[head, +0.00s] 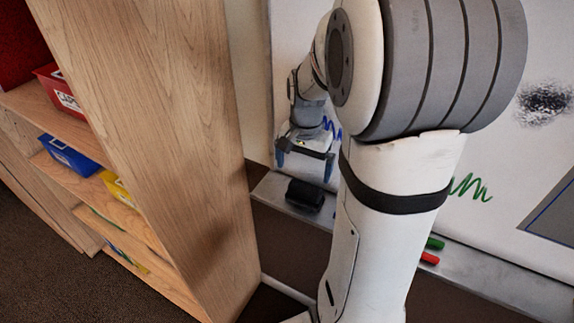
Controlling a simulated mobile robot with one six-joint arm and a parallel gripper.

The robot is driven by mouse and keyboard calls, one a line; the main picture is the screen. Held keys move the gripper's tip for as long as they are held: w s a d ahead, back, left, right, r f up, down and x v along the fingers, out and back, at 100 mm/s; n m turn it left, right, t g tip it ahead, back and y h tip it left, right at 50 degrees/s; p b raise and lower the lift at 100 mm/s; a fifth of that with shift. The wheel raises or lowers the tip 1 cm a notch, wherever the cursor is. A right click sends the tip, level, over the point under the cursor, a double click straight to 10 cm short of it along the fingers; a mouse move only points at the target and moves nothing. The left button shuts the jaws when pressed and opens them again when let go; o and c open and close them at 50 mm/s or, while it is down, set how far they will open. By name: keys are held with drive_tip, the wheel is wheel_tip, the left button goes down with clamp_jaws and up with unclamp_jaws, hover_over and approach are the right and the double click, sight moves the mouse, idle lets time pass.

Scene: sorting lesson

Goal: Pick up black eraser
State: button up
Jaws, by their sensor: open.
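The black eraser (305,195) lies on the grey tray ledge (270,187) below the whiteboard, near the ledge's left end. My gripper (304,170) is open and empty, pointing down just above and slightly behind or over the eraser. Its two blue-tipped fingers are spread apart. I cannot tell from this view whether a fingertip touches the eraser. My own arm covers the middle of the ledge and part of the whiteboard.
A wooden shelf (170,120) stands close on the left, holding red (62,92), blue (68,154) and yellow (117,188) bins. Green (434,243) and red (429,259) markers lie on the ledge right of my arm. The whiteboard (490,150) rises behind, with scribbles.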

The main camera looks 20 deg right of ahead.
sight(305, 186)
drive_tip(key=shift+d+f, duration=0.15)
drive_tip(key=shift+f, duration=0.3)
drive_tip(key=f, duration=0.2)
drive_tip(key=f+p, duration=0.1)
drive_tip(key=f, duration=0.4)
drive_tip(key=shift+d+f, duration=0.1)
drive_tip(key=shift+d, duration=0.15)
drive_tip(key=c, duration=0.9)
